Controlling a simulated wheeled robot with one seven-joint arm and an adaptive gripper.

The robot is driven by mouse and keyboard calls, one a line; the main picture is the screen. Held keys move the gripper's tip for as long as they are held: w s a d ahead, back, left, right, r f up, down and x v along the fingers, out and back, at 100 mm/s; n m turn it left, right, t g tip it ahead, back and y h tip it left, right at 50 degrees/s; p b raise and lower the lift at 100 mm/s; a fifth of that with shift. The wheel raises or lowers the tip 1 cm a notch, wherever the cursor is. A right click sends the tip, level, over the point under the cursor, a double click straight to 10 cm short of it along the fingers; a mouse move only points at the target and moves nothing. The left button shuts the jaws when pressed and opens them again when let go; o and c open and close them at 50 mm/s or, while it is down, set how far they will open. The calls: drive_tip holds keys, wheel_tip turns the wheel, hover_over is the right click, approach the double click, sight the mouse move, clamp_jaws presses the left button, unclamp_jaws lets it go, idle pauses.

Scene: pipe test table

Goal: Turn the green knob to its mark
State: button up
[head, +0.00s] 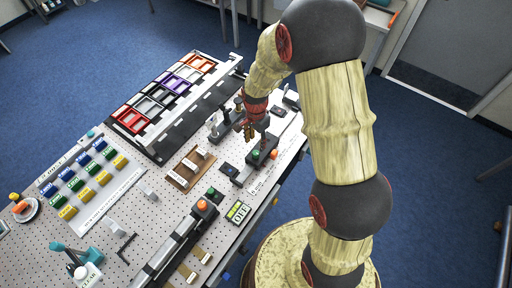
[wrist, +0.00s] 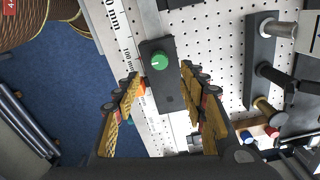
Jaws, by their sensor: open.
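The green knob (wrist: 160,62) sits on a dark block (wrist: 157,85) in the wrist view, with a short pale line on its face. I cannot make out its mark clearly. My gripper (wrist: 160,82) is open, its yellow-padded fingers apart on the left and right of the block in the picture. Nothing is between the pads that they touch. In the head view the green knob (head: 256,155) shows small on its block, just below my gripper (head: 249,131), which appears above the table.
An orange part (wrist: 142,88) shows beside the block. A ruler strip (wrist: 118,30) runs along it. A dark fixture with metal posts (wrist: 262,60) stands to the right. In the head view, another orange knob (head: 202,205) and colored bins (head: 166,92) lie left.

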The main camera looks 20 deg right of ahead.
sight(256, 152)
wheel_tip(256, 152, down, 7)
drive_tip(key=shift+f, duration=0.2)
drive_tip(key=shift+c, duration=0.2)
clamp_jaws()
idle(0.5)
